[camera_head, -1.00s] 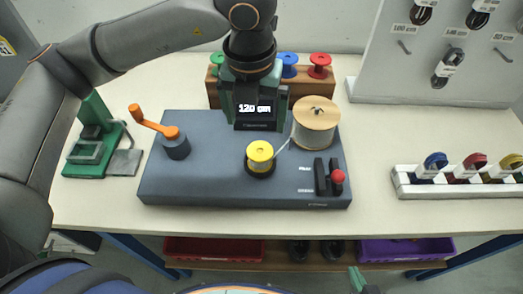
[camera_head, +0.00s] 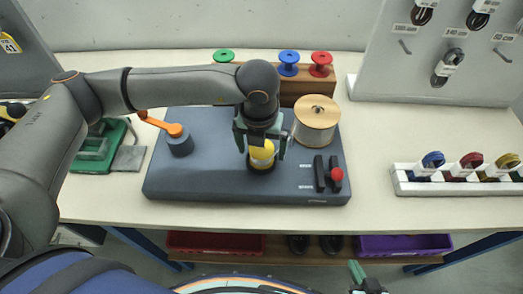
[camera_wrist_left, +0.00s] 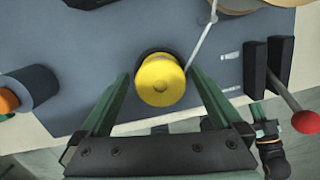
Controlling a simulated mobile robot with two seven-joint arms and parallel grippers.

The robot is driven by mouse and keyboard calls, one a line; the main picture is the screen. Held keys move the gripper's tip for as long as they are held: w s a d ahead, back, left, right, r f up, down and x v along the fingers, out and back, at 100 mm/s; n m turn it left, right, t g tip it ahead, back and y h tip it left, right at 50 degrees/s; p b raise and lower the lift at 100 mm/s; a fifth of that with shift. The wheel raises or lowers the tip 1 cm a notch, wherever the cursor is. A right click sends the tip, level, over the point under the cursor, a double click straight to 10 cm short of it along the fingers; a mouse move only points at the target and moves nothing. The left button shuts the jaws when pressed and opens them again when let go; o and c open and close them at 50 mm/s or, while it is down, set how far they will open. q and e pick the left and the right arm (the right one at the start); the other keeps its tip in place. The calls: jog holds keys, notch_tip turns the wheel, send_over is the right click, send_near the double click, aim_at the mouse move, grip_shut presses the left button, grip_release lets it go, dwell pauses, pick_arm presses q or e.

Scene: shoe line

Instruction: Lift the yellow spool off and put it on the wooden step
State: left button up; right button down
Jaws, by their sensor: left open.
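The yellow spool (camera_head: 262,154) sits on its dark holder on the grey winding machine (camera_head: 210,185). It also shows in the left wrist view (camera_wrist_left: 161,80), with a pale cord running up and right from beside it. My left gripper (camera_head: 260,150) is open above the spool, with its green fingers (camera_wrist_left: 160,95) on either side of it in the wrist view. I cannot tell whether they touch it. The wooden step (camera_head: 300,91) is behind the machine with green, blue and red spools on it; my arm hides part of it. My right gripper (camera_head: 362,280) shows only slightly at the bottom edge.
A large wooden reel (camera_head: 316,120) stands right of the yellow spool. A white rack (camera_head: 455,187) of coloured coils stands on the right; the table between is clear.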

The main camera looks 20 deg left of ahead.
pick_arm(q)
grip_shut()
dwell(0.8)
jog(key=shift+r, duration=0.1)
